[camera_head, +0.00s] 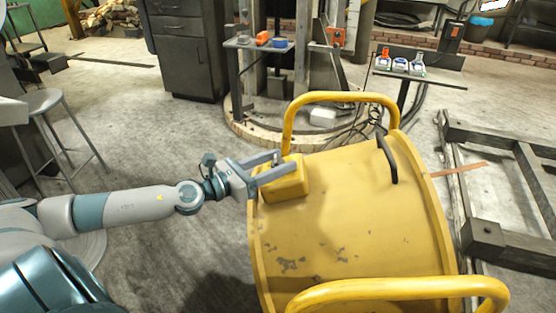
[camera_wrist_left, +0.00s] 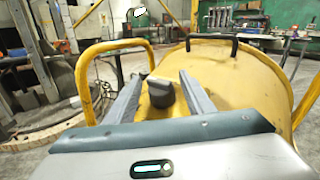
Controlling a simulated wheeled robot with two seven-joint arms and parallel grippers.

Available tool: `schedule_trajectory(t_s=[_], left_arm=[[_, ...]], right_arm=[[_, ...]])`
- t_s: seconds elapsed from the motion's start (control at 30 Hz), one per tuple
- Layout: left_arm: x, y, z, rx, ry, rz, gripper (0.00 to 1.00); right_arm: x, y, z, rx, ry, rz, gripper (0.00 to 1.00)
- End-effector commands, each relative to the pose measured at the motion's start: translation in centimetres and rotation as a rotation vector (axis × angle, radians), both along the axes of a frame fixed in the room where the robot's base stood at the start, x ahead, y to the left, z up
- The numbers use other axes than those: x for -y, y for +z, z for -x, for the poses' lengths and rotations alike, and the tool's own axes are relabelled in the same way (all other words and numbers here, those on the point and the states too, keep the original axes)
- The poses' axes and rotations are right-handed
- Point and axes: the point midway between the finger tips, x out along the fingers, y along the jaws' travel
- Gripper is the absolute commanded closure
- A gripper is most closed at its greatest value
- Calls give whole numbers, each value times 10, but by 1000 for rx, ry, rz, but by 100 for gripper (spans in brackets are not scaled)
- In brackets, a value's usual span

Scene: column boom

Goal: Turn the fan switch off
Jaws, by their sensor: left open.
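The fan is a large yellow drum (camera_head: 345,225) with yellow tube handles, standing on the floor right of centre in the head view. A yellow switch box (camera_head: 290,182) sits on its upper left side. In the left wrist view a dark knob (camera_wrist_left: 161,93), the fan switch, stands on this box. My left gripper (camera_head: 286,163) is open at the box. In the left wrist view its fingers (camera_wrist_left: 160,76) lie on either side of the knob, with visible gaps. I cannot tell whether they touch the box. In the head view the gripper hides the knob. My right gripper is not in view.
A yellow handle (camera_head: 340,97) rises just behind the gripper, and a black handle (camera_head: 387,158) is on the drum's right. A dark metal frame (camera_head: 500,235) lies on the right. A stool (camera_head: 48,105) stands at left. The floor between the stool and the fan is mostly clear.

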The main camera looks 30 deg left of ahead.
Motion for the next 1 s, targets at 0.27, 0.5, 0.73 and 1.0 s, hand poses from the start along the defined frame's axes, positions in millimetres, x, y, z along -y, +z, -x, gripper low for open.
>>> schedule_trajectory(t_s=[0.27,0.5,0.73,1.0], left_arm=[[1,0,-2,-1,-1,1,52],[1,0,-2,-1,0,1,73],[1,0,-2,-1,-1,0,92],[1,1,-2,-2,8,1,92]], right_arm=[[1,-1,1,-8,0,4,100],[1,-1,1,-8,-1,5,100],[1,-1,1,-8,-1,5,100],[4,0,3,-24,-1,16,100]])
